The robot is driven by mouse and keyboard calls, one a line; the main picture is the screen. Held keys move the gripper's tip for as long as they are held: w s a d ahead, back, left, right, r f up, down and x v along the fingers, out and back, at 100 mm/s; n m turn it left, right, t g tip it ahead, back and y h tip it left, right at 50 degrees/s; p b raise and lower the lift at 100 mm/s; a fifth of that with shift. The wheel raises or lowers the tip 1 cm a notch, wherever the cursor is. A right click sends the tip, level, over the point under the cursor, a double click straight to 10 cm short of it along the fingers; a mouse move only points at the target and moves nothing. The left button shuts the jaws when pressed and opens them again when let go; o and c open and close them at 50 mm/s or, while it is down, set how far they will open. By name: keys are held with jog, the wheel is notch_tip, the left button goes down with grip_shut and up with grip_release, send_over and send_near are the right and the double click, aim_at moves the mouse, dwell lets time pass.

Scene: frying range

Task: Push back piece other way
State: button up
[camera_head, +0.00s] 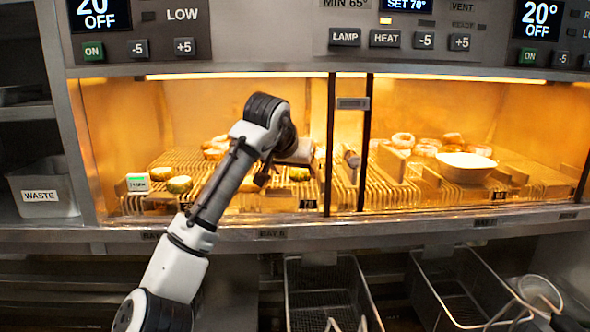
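Several round pieces lie on the wire racks of the lit warming cabinet. More pieces (214,152) sit farther back. My arm reaches into the left bay over the rack. The dark end of my gripper (262,179) points down near the rack among the pieces. It is small and partly hidden by my arm, so its opening and any contact with a piece are unclear.
A dark upright divider (331,150) stands right of my gripper. The right bay holds ring-shaped pieces (403,140) and a white bowl (466,166). A small white display tag (138,183) stands front left. Fry baskets (325,290) hang below, and a WASTE bin (42,190) stands left.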

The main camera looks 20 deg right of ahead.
jog(key=shift+s+d, duration=0.1)
jog(key=b+v, duration=0.4)
jog(key=v, duration=0.9)
jog(key=shift+a+r, duration=0.25)
jog(key=shift+r, duration=0.1)
jog(key=shift+s, duration=0.15)
